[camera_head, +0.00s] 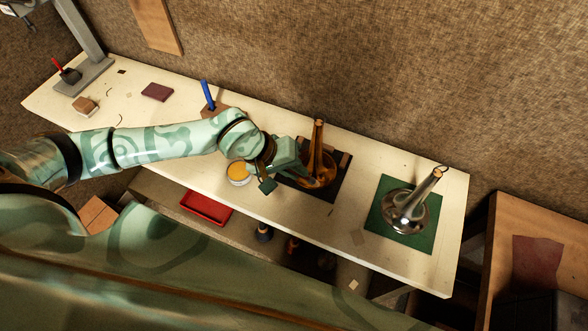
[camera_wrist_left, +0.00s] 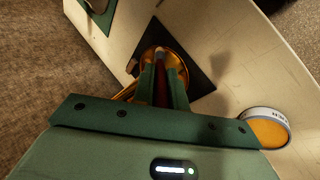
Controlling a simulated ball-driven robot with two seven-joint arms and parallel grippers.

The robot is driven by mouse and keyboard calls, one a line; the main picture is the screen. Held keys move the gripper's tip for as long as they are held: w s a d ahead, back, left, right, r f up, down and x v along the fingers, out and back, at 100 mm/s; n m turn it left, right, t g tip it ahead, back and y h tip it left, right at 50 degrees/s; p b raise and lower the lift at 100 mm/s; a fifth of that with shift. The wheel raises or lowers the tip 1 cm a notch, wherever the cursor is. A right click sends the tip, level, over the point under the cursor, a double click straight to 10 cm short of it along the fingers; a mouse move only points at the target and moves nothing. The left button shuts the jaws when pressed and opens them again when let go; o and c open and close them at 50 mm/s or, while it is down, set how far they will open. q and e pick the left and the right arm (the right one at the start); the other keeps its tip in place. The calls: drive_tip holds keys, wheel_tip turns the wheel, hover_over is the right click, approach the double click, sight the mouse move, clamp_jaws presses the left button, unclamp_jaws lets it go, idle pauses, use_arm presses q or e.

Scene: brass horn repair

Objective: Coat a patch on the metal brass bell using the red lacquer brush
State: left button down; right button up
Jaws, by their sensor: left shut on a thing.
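My left gripper (camera_head: 303,173) reaches over the table at the brass bell. In the left wrist view its fingers (camera_wrist_left: 162,88) are shut on the red lacquer brush (camera_wrist_left: 161,84), whose pale tip points into the bell's mouth. I cannot tell whether the tip touches the metal. The brass bell (camera_head: 318,145) stands on a black mat (camera_head: 337,188), its narrow tube toward the wall; the bell's golden rim (camera_wrist_left: 178,60) shows around the fingers. The head view mostly hides the brush behind the gripper. My right gripper is not in view.
A round tin of amber lacquer (camera_head: 238,173) stands left of the bell, under my wrist. A blue-handled tool (camera_head: 207,95) stands behind my arm. A silver horn (camera_head: 405,208) stands on a green mat (camera_head: 424,240) at right. A red tray (camera_head: 206,208) lies below the tabletop.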

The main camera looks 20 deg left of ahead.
use_arm(q)
drive_tip(key=shift+w+f, duration=0.15)
drive_tip(key=shift+f, duration=0.1)
drive_tip(key=a+b, duration=0.2)
drive_tip(key=a, duration=0.4)
drive_tip(key=shift+r, duration=0.15)
idle(0.3)
drive_tip(key=shift+d+p, duration=0.35)
drive_tip(key=shift+d, duration=2.7)
